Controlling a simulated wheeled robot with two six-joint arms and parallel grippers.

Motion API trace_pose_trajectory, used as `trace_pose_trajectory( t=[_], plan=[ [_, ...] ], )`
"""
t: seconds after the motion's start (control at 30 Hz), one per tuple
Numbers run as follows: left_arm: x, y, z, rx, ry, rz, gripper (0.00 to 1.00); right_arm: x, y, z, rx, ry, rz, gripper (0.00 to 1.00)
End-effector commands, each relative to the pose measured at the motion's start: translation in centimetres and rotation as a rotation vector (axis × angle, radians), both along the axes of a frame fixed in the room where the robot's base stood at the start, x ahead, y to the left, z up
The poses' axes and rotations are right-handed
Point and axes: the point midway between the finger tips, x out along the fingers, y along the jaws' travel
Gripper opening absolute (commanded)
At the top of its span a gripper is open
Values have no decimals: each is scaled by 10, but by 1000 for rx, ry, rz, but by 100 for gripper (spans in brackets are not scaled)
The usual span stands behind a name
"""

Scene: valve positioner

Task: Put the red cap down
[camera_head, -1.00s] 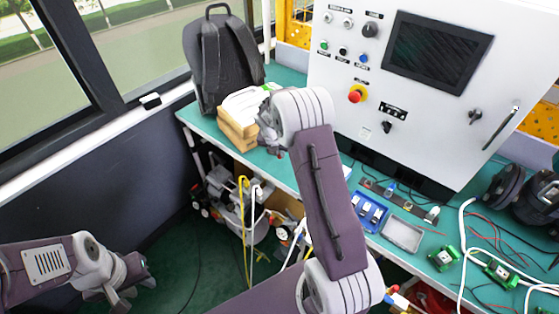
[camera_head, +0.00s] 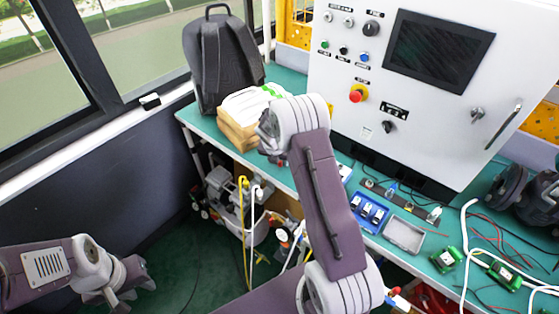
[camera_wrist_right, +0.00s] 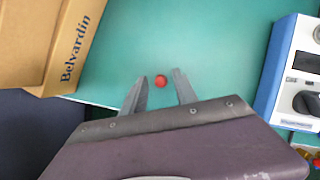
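The red cap (camera_wrist_right: 161,81) is a small round red piece on the teal tabletop in the right wrist view. It shows between and just beyond the fingertips of my right gripper (camera_wrist_right: 160,80). The two fingers are spread, with a gap on each side of the cap and nothing held. In the head view my right wrist (camera_head: 268,132) is over the table beside the cardboard boxes; the cap and fingertips cannot be made out there. My left gripper (camera_head: 138,276) hangs low at the left, above the floor; its finger opening is unclear.
A cardboard box (camera_wrist_right: 45,45) lies left of the cap, and a blue-and-white device with a black knob (camera_wrist_right: 300,85) stands to its right. The table's front edge is close. A backpack (camera_head: 222,65), a control cabinet (camera_head: 430,130) and a grey tray (camera_head: 404,234) stand around. Teal tabletop beyond the cap is clear.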

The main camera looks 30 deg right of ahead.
Motion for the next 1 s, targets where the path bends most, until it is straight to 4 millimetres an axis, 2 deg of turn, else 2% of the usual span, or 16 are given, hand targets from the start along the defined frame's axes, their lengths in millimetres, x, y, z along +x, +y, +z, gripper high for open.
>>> trace_pose_trajectory(
  t=[0.17, 0.4, 0.6, 0.87, 0.97, 1.0],
  plan=[
    [0, 0, 5, 0, 0, 0, 31, -4, 5, 21, -1, -3, 1, 35],
    [0, 0, 16, 0, 0, 0, 31, -19, 21, 76, -1, -5, 1, 35],
    [0, 0, 20, 0, 0, 0, 31, -29, 30, 106, 0, -3, 1, 35],
    [0, 0, 21, 0, 0, 0, 31, -34, 34, 113, 7, -3, -13, 35],
    [0, 0, 21, 0, 0, 0, 31, -49, 46, 113, 78, -32, -170, 35],
    [0, 0, 21, 0, 0, 0, 31, -61, 54, 112, 133, -54, -296, 35]
  ],
)
